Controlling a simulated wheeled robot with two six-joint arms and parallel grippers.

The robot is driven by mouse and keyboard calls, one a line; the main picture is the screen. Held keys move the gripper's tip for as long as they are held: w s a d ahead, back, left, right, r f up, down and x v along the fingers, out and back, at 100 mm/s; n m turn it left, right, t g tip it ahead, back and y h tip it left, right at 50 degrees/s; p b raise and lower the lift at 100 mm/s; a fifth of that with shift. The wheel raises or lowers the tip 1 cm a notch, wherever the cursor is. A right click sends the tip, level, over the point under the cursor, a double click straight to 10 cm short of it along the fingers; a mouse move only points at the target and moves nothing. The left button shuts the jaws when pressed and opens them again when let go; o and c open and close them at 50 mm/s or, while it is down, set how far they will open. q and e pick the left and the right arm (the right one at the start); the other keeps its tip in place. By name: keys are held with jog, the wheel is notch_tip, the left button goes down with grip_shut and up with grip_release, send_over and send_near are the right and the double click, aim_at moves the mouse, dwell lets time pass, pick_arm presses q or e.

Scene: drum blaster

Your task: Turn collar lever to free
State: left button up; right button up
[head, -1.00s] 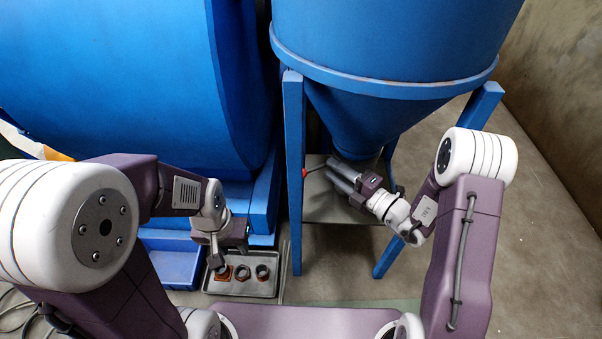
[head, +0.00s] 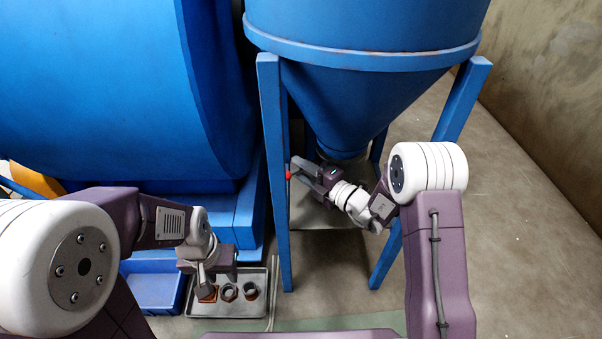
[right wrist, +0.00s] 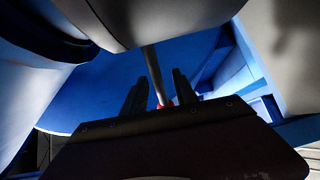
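The collar lever shows as a red knob (head: 288,174) beside the blue front leg under the hopper cone in the head view. In the right wrist view its grey rod (right wrist: 154,72) runs down to the red tip (right wrist: 167,102). My right gripper (head: 300,168) is at the knob. In the right wrist view its two dark fingers (right wrist: 159,92) stand apart, with the rod and red tip seen between them; contact cannot be told. My left gripper (head: 206,286) points down over the left end of a grey tray, and its fingers are too small to read.
The grey tray (head: 238,309) holds several dark, nut-like rings (head: 229,291). A blue bin (head: 154,291) lies left of it. A large blue drum (head: 90,95) fills the left. Floor at right is clear.

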grip_shut()
dwell(1.4)
